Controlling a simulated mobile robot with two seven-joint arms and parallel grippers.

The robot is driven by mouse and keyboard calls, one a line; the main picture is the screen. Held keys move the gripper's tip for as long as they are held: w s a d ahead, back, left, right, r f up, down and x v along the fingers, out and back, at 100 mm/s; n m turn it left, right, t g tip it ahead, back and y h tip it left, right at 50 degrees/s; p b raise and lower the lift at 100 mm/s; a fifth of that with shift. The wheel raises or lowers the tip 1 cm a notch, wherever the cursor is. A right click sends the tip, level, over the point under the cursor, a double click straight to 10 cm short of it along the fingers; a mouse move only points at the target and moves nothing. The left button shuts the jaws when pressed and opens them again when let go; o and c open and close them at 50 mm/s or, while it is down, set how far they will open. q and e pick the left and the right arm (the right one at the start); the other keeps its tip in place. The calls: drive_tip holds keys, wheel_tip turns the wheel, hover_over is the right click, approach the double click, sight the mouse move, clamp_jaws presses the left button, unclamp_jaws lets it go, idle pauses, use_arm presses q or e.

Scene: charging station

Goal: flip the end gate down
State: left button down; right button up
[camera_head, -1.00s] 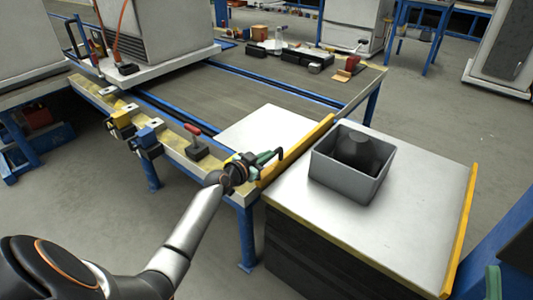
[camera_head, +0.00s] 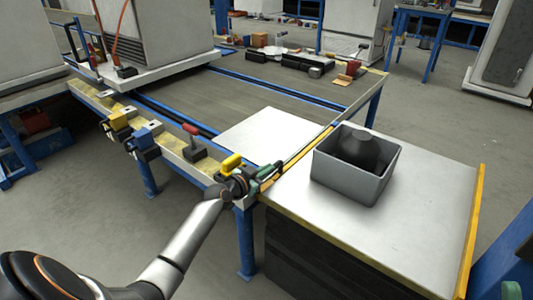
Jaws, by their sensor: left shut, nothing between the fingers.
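My left gripper (camera_head: 262,178) is at the near corner of the blue-framed table, at the near end of the seam between the table and the white-topped platform. Its green fingers are shut and empty.
A grey open bin (camera_head: 345,192) with a dark object inside stands on the white platform (camera_head: 420,220). A red-handled clamp (camera_head: 193,148) and blue (camera_head: 143,142) and yellow (camera_head: 119,122) blocks line the table's front rail. A white plate lies on the table.

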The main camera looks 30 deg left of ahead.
wheel_tip(320, 180, up, 6)
drive_tip(key=p, duration=0.6)
use_arm(q)
drive_tip(key=s+r, duration=0.6)
drive_tip(key=s, duration=0.3)
drive_tip(key=shift+s+d+r+p, duration=0.2)
drive_tip(key=shift+s+r+p, duration=0.05)
drive_tip(key=shift+s+p, duration=0.1)
use_arm(e)
drive_tip(key=w+d+f+m+h, duration=0.1)
drive_tip(key=w+f+m+h, duration=0.3)
drive_tip(key=f+h, duration=0.2)
drive_tip(key=shift+w+d+f+g+h, duration=0.15)
drive_tip(key=shift+f+g+h, duration=0.2)
drive_tip(key=shift+f, duration=0.6)
